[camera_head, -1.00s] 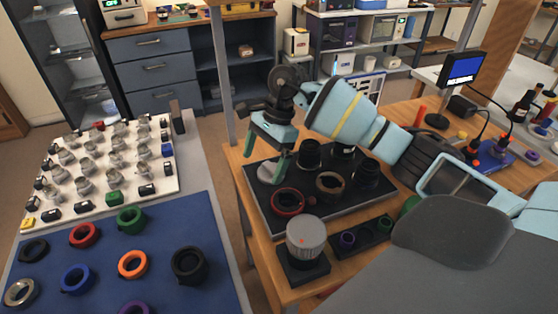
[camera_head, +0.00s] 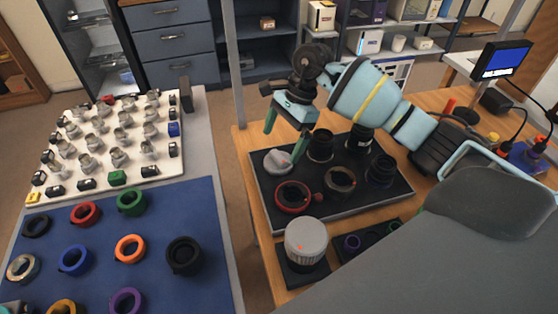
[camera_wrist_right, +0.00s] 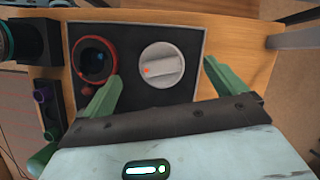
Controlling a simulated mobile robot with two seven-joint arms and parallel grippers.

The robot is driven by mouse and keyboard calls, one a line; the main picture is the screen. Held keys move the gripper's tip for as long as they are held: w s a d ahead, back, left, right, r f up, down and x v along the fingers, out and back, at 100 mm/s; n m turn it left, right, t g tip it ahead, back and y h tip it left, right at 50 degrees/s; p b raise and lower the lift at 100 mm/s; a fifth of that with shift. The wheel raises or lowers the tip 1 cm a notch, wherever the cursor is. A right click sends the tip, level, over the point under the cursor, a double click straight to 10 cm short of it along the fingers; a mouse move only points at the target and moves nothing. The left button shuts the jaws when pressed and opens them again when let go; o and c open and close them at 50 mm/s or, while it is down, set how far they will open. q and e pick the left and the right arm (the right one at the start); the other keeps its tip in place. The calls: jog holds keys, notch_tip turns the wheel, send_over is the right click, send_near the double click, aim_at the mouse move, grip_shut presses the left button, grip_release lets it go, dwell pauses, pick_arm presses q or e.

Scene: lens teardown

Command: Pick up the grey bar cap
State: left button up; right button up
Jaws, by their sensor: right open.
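The grey bar cap (camera_head: 278,162) is a round light-grey disc with a raised bar across it. It lies at the far left corner of the dark tray (camera_head: 270,215). It also shows in the right wrist view (camera_wrist_right: 162,52), with a small red mark on its face. My right gripper (camera_head: 283,146) is open and empty, with green fingers just above and behind the cap. In the right wrist view my right gripper (camera_wrist_right: 161,71) has one finger to each side of the cap, apart from it. My left gripper is not clearly in view.
A red ring (camera_head: 292,196) lies close in front of the cap. A brown ring (camera_head: 340,180) and dark lens barrels (camera_head: 320,145) stand to the right. A grey ribbed cylinder (camera_head: 306,240) stands in front of the tray. A blue mat (camera_head: 100,220) with coloured rings is at left.

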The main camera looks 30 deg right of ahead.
aim_at(279, 156)
jog(key=shift+d+p+x, duration=0.2)
jog(key=shift+d+x, duration=0.05)
jog(key=shift+x, duration=0.85)
jog(key=shift+d+p+x, duration=0.15)
jog(key=shift+d+x, duration=0.05)
jog(key=shift+x, duration=1.8)
jog(key=shift+d, duration=0.15)
jog(key=shift+c, duration=0.2)
jog(key=c, duration=1)
notch_tip(279, 156, up, 10)
